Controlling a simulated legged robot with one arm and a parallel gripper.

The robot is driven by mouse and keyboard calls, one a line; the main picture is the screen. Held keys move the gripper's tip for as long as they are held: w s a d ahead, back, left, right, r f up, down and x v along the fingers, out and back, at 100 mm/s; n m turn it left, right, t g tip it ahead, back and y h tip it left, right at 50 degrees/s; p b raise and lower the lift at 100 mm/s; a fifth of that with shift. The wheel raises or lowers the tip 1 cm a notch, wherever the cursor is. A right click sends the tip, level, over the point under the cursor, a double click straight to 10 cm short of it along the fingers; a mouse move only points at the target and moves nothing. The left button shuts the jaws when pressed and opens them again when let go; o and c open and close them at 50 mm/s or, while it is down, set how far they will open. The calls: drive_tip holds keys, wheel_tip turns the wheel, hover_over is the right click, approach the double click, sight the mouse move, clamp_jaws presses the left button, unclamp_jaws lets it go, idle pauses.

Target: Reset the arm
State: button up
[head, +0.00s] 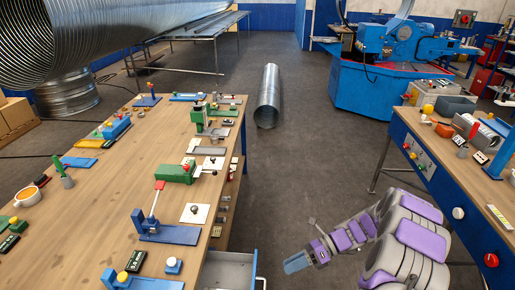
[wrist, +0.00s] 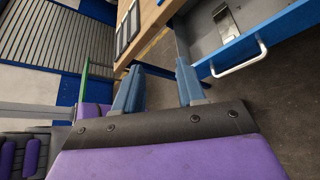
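My arm, with purple and grey covers, shows at the lower right of the head view. My gripper (head: 297,263) is over the floor between the two benches, to the right of an open drawer (head: 229,268). In the wrist view the two blue fingers of my gripper (wrist: 159,85) stand apart with nothing between them. The drawer also shows ahead and to the right in the wrist view (wrist: 204,50), with its white handle (wrist: 240,62). The gripper looks clear of it.
A wooden workbench (head: 100,215) with several fixtures fills the left. A blue bench (head: 435,160) with a red button stands at right, close to my arm. A spiral duct piece (head: 268,95) lies on the floor beyond. A blue machine (head: 385,75) stands behind.

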drive_tip(key=s+a+r+n+g+h, duration=0.1)
drive_tip(key=s+a+r+n+h, duration=0.15)
drive_tip(key=s+r+n, duration=0.45)
drive_tip(key=s+a+r+n+g+h, duration=0.1)
drive_tip(key=s+a+r+n+h, duration=0.1)
drive_tip(key=s+r+n+h, duration=0.35)
drive_tip(key=s+d+r+n+t+h, duration=0.2)
drive_tip(key=s+n, duration=0.4)
drive_tip(key=s, duration=0.3)
drive_tip(key=s+d+r+n+t+h, duration=0.2)
drive_tip(key=s+d+r+n+h, duration=0.1)
drive_tip(key=s, duration=0.5)
drive_tip(key=d+r+n, duration=0.1)
drive_tip(key=d+n, duration=0.1)
drive_tip(key=shift+s+d+r+n, duration=0.2)
drive_tip(key=shift+s+r+n, duration=0.15)
drive_tip(key=shift+r, duration=0.05)
